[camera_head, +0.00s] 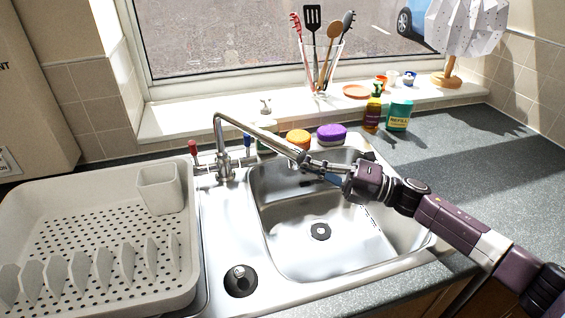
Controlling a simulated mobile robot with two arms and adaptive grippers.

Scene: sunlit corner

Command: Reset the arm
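My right arm (430,210) comes in from the lower right and reaches over the sink (330,265). Its gripper (312,164) is at the tip of the faucet spout (265,135), at the back of the basin. The fingers overlap the spout end in the picture, so I cannot tell whether they touch it or how far they are apart. A small blue patch (334,180) shows just below the gripper; what it is is unclear. My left gripper is not in view.
A white dish rack (190,245) stands left of the sink. Orange and purple sponges (331,131), a brown bottle (372,112) and a green refill bottle (398,115) stand behind the basin. A utensil glass (320,72) and a lamp (447,80) are on the sill. The right counter (500,175) is clear.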

